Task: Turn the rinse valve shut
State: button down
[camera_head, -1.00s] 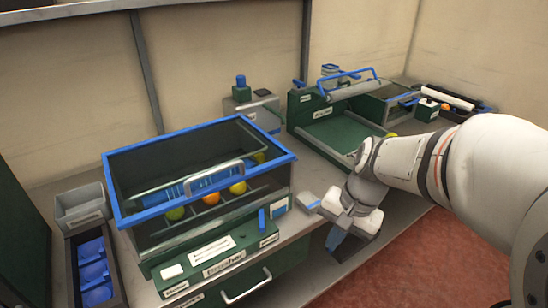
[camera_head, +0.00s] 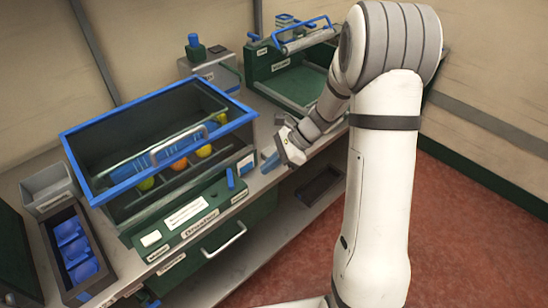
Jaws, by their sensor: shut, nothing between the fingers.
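The washing machine with the blue-rimmed hood (camera_head: 90,187) stands on the bench. At the right end of its green front panel (camera_head: 200,212) is a small upright blue lever (camera_head: 230,178), which may be the rinse valve; its label is too small to read. A blue knob (camera_head: 194,41) also tops the grey box behind the machine, so I cannot tell for certain which is the valve. My gripper (camera_head: 272,159) is shut and empty, to the right of the lever and apart from it, near the bench's front edge.
Yellow and orange fruit (camera_head: 204,151) lies under the hood. A grey bin (camera_head: 47,188) and a tray of blue cups (camera_head: 76,250) are at left. A green open-topped station (camera_head: 292,70) stands behind my arm. Red floor is clear at right.

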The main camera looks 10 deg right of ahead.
aim_at(231, 182)
jog(key=a+f, duration=0.1)
jog(key=a, duration=0.1)
jog(key=a+f, duration=0.1)
jog(key=a, duration=0.1)
jog(key=a+f+p, duration=0.1)
jog(key=a, duration=0.1)
jog(key=shift+s+a+f, duration=0.1)
jog(key=shift+s+a, duration=0.1)
jog(key=shift+a, duration=0.45)
jog(key=shift+d+f, duration=0.1)
jog(key=shift+d, duration=0.05)
